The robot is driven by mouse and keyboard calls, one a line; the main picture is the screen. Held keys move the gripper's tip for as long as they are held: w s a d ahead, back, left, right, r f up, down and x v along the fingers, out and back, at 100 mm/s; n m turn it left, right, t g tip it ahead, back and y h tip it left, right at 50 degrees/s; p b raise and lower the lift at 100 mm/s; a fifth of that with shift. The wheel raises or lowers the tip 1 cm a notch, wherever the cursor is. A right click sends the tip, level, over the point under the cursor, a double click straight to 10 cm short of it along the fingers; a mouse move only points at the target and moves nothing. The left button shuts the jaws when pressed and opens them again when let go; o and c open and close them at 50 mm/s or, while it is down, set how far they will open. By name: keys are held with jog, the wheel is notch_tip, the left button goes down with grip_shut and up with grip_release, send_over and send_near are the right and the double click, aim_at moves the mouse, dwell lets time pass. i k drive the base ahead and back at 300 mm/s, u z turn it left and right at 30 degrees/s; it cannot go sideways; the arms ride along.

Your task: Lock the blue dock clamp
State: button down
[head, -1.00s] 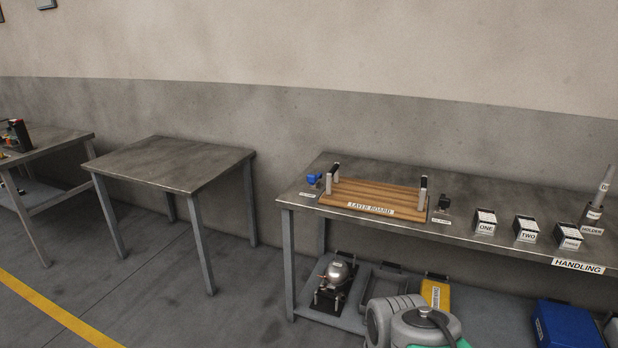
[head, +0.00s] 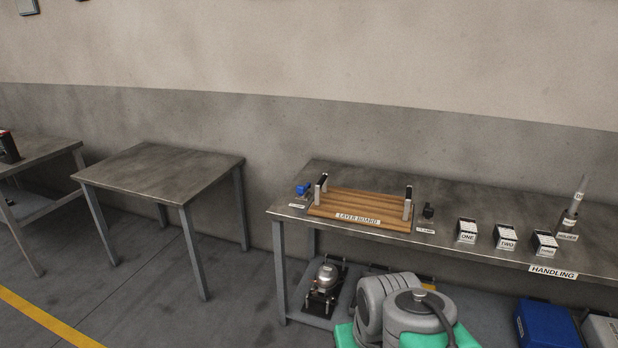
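The blue dock clamp (head: 304,189) is small and stands on the left end of the handling bench (head: 290,213), just left of the layer board. A small label lies in front of it. It is too small to tell whether it is locked. A similar black clamp (head: 428,212) stands right of the board. The wooden layer board (head: 350,207) lies on the bench with an upright post at each end. My gripper is not in view; only grey and green links of my arm show at the bottom, well below and right of the blue clamp.
Boxes marked ONE (head: 467,231), TWO (head: 506,238) and a third (head: 544,244) stand right, before a holder (head: 568,222). The lower shelf bears a compressor (head: 327,278) and a blue bin (head: 546,325). An empty table (head: 160,170) stands left, with clear floor between.

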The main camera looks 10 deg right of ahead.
aim_at(300, 191)
jog(key=z, duration=0.05)
jog(key=i, duration=0.85)
jog(key=u, duration=0.35)
jog(key=i, duration=1.45)
jog(key=u, duration=0.5)
